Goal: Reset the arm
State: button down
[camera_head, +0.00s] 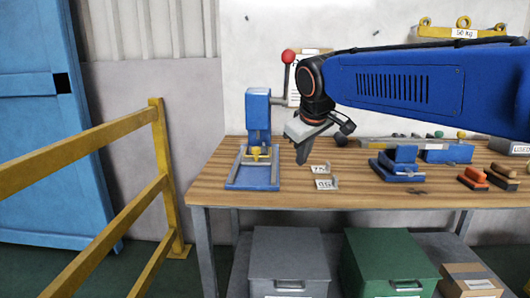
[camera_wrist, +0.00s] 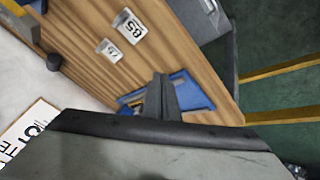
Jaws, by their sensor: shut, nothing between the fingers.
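My blue arm reaches in from the right in the head view, and my gripper (camera_head: 302,158) hangs at its end above the left part of the wooden table (camera_head: 350,198). The fingers point down and are together, with nothing seen between them. In the wrist view my gripper (camera_wrist: 162,80) shows as closed dark fingers, with a blue press base (camera_wrist: 195,95) partly hidden behind them. In the head view the blue press (camera_head: 258,115), with its red-knobbed lever, stands just left of my gripper. The gripper looks apart from it and from the table.
Two small number tags (camera_head: 326,184) lie on the table below my gripper. A blue vise (camera_head: 398,163) and stamps (camera_head: 472,178) are farther right. A yellow railing (camera_head: 160,170) stands left. A grey box (camera_head: 290,262) and a green box (camera_head: 388,262) are under the table.

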jog(key=s+d+f+m, duration=0.3)
jog(key=s+d+f, duration=0.5)
jog(key=s+d, duration=0.5)
jog(key=s+d+f+m, duration=0.2)
jog(key=s+d+f, duration=0.1)
jog(key=s+f, duration=0.4)
jog(key=s+d+f+m+g, duration=0.1)
jog(key=s+d+f+m, duration=0.1)
jog(key=s+f, duration=0.5)
jog(key=shift+s+d+f+m+g+h, duration=0.15)
jog(key=shift+s+d+m+g+h, duration=0.35)
jog(key=shift+s, duration=0.7)
jog(key=shift+d, duration=0.1)
